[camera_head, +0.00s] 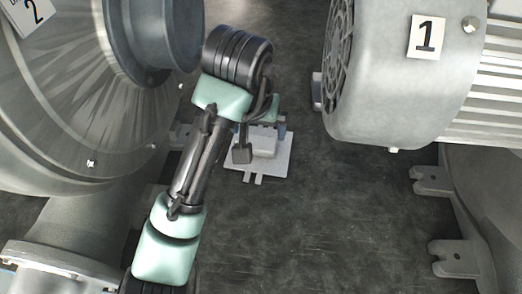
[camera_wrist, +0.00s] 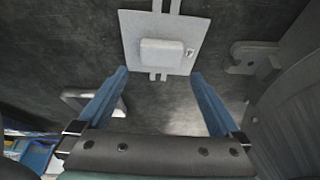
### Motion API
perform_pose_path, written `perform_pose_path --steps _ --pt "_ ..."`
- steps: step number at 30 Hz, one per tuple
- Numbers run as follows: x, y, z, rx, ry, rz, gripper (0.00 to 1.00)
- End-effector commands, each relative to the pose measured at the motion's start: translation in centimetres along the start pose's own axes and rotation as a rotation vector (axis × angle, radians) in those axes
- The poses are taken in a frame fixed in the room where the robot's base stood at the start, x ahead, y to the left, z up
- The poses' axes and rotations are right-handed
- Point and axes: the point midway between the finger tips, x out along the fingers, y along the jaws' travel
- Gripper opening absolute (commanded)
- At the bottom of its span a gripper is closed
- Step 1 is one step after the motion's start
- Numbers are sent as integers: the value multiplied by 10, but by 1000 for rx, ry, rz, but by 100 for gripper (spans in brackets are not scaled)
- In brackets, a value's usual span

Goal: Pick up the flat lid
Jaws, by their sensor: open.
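The flat lid (camera_head: 281,166) appears to be the light grey square plate on the dark floor, with a raised block in its middle and narrow tabs at two opposite edges. It shows almost whole at the top of the wrist view (camera_wrist: 166,27), with a small fitting beside the block. My gripper (camera_wrist: 160,73) is open and empty, its two blue fingers apart, with the plate beyond their tips in that view. In the head view my arm and gripper partly cover the plate's far side. I cannot tell the exact height of the fingers above it.
A large grey blower housing (camera_head: 52,120) marked 2 stands at the left. A motor (camera_head: 400,85) marked 1 stands at the right, with slotted feet (camera_head: 455,258) near the floor. A light object (camera_wrist: 80,98) lies partly behind the left finger.

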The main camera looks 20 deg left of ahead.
Motion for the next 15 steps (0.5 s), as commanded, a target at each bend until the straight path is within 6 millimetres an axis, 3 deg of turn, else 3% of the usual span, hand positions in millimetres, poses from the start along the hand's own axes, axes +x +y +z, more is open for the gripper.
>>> perform_pose_path --steps 3,10,15 --pt "19 0 0 -1 -1 -1 100" --pt "36 -1 -1 -1 0 -1 100" --pt "62 -3 -4 0 0 -2 100"
